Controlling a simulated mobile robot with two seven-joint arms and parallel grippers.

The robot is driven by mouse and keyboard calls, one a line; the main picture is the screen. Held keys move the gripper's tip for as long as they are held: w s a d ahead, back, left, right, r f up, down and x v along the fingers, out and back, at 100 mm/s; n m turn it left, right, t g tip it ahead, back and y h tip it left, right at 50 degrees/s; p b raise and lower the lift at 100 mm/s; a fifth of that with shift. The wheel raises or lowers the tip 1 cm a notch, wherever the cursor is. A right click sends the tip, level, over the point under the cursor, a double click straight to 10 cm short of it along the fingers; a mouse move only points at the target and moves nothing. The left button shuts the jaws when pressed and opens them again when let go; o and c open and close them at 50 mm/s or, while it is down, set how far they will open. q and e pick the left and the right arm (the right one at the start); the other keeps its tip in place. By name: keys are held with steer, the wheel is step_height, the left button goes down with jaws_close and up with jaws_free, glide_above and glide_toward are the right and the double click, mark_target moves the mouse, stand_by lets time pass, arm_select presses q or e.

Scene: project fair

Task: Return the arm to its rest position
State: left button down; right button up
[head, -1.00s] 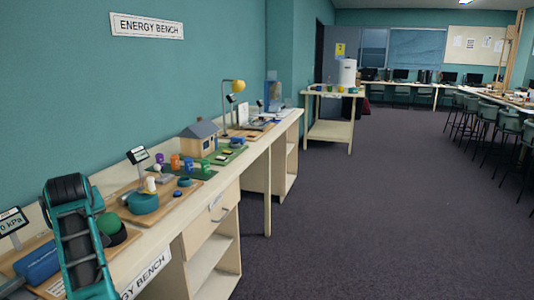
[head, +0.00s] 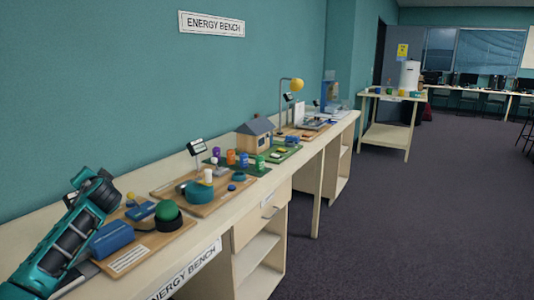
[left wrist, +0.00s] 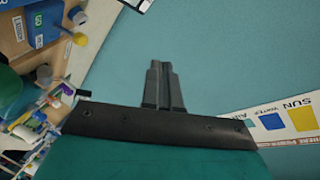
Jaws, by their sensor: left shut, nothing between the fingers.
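My left arm comes in from the lower left in the head view, in teal and black. It reaches over the near end of the bench. In the left wrist view my left gripper (left wrist: 163,85) is shut, its two dark fingers together with nothing between them. Teal wall lies behind the fingers there. The fingertips are not clear in the head view. My right gripper is in neither view.
The long energy bench (head: 207,226) runs along the teal wall. A side table (head: 386,137) stands beyond. The floor (head: 420,230) to the right is clear.

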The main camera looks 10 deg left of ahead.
arm_select(q)
steer(key=w+d+r+m+t+h, duration=0.4)
steer(key=w+d+t+h, duration=0.35)
steer(key=d+t, duration=0.2)
steer(key=s+d+f+m+g+h, duration=0.1)
steer(key=s+d+f+g+h, duration=0.15)
steer(key=d+f, duration=0.65)
steer(key=s+d+f+g+h, duration=0.2)
steer(key=s+d+f, duration=0.75)
steer(key=f, duration=0.25)
steer(key=s+d+f+g+h, duration=0.1)
steer(key=s+d+f+h, duration=0.2)
steer(key=s+d+f, duration=0.7)
steer(key=s+d+f+n+g, duration=0.1)
steer(key=s+d+f, duration=0.1)
steer(key=s, duration=0.3)
steer(key=s+d+f+n+g, duration=0.1)
steer(key=s+d+f, duration=0.1)
steer(key=s, duration=0.4)
steer(key=shift+s+d, duration=0.3)
steer(key=shift+d, duration=0.2)
steer(key=shift+a, duration=0.1)
